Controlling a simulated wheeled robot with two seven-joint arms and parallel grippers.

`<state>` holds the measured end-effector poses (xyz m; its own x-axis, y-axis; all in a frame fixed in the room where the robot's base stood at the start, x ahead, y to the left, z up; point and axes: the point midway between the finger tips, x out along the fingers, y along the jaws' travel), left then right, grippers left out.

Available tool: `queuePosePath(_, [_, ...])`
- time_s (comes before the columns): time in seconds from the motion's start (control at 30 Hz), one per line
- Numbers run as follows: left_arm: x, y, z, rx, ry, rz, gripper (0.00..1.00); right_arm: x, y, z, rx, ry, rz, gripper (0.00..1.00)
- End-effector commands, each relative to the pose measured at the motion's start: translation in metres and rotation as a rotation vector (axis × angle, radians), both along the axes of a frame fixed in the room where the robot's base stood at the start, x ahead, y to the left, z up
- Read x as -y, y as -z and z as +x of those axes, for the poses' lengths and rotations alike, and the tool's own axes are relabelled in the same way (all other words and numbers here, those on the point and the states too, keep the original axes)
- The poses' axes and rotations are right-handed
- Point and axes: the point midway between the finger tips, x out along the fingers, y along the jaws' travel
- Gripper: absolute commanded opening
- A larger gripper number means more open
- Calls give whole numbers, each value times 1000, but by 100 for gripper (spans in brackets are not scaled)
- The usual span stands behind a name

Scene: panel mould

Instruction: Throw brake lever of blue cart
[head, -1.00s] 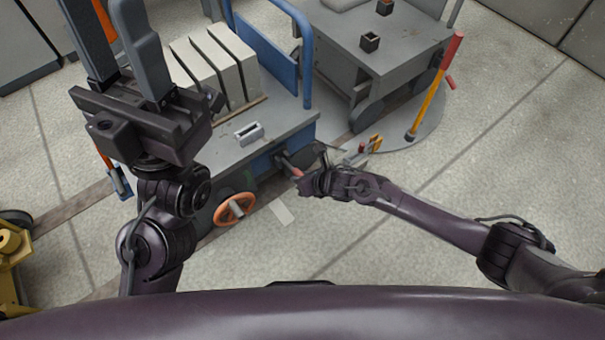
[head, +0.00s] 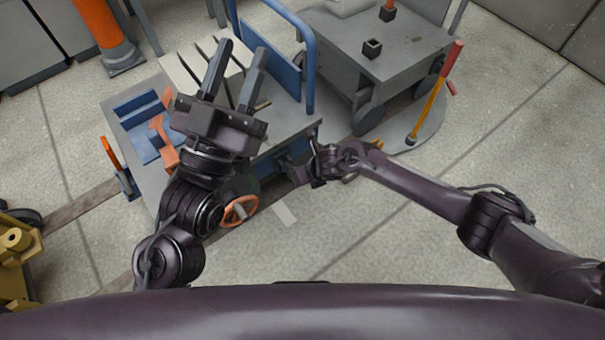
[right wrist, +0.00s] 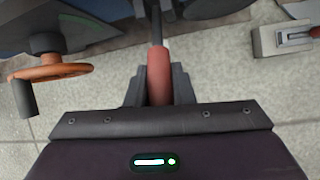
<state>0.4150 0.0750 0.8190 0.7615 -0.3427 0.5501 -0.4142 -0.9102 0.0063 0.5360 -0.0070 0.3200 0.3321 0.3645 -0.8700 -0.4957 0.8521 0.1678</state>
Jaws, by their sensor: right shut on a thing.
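The blue cart (head: 310,72) stands in the middle of the head view, with a grey deck and a blue rail frame. Its brake lever (right wrist: 158,72) shows in the right wrist view as a red grip on a dark shaft running away from me. My right gripper (right wrist: 158,88) is shut on this red grip, one finger on each side. In the head view my right gripper (head: 303,172) is at the cart's near side, and the lever is mostly hidden there. My left gripper (head: 243,48) is open and empty, above the cart deck, hiding part of it.
An orange handwheel (head: 239,209) sits on the cart's near side, left of my right gripper. A grey cart (head: 400,45) stands behind right, near a yellow lever with a red grip (head: 432,95). A yellow machine (head: 15,250) is far left. The floor at front right is clear.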

Motion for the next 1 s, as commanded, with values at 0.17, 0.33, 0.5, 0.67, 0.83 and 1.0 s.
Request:
queuePosePath(0.17, [0,0,0,-2,0,1,36,2,0,0,-1,2,-4,0])
queuePosePath(0.33, [0,0,0,-1,0,0,36,1,0,1,-1,2,-4,24])
queuePosePath(0.5, [0,0,0,0,-1,0,36,1,0,1,0,2,-2,43])
queuePosePath(0.67, [0,0,0,0,-1,0,36,0,0,1,0,0,-1,43])
queuePosePath(0.83, [0,0,0,-4,-1,1,36,0,-2,0,1,1,0,43])
queuePosePath(1.0, [6,26,9,-125,5,51,36,3,-9,-2,0,0,-1,43])
